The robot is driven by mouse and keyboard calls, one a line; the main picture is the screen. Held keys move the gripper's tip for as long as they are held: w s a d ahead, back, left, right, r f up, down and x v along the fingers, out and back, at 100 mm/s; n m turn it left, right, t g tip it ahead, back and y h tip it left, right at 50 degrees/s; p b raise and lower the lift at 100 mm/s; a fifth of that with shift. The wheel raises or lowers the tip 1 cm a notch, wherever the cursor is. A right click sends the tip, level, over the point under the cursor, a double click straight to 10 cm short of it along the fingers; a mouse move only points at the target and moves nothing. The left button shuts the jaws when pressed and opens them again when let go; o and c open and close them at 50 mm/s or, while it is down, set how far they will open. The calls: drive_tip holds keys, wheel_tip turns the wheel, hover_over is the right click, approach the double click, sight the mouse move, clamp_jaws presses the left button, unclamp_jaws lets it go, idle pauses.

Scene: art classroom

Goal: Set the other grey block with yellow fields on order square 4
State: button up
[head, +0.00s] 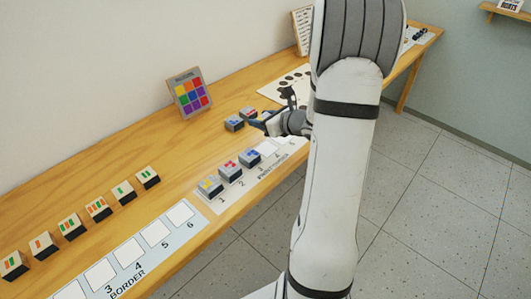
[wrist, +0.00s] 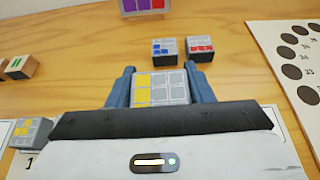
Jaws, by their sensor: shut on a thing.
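My gripper (wrist: 158,76) is shut on a grey block with yellow fields (wrist: 157,90), its left column yellow. In the head view my gripper (head: 268,121) is above the back part of the table, behind the order strip (head: 228,203); the held block is mostly hidden there. Grey blocks with yellow (head: 210,186), red (head: 230,170) and blue (head: 250,158) fields stand on order squares 1, 2 and 3. Order square 4 (head: 267,148) is bare white. The yellow block on square 1 also shows in the wrist view (wrist: 30,134).
Loose grey blocks with blue (wrist: 168,50) and red (wrist: 199,50) fields stand just beyond my gripper. A colour-grid board (head: 189,94) leans behind. A dotted sheet (wrist: 290,62) lies right. Several striped blocks (head: 98,208) and the border strip (head: 131,253) are left.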

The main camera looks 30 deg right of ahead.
sight(263, 147)
wheel_tip(263, 147, down, 9)
drive_tip(key=shift+f+b, duration=0.2)
drive_tip(key=shift+b, duration=0.15)
drive_tip(key=shift+f, duration=0.15)
drive_tip(key=o, duration=0.6)
drive_tip(key=shift+c, duration=0.2)
drive_tip(key=shift+o, duration=0.8)
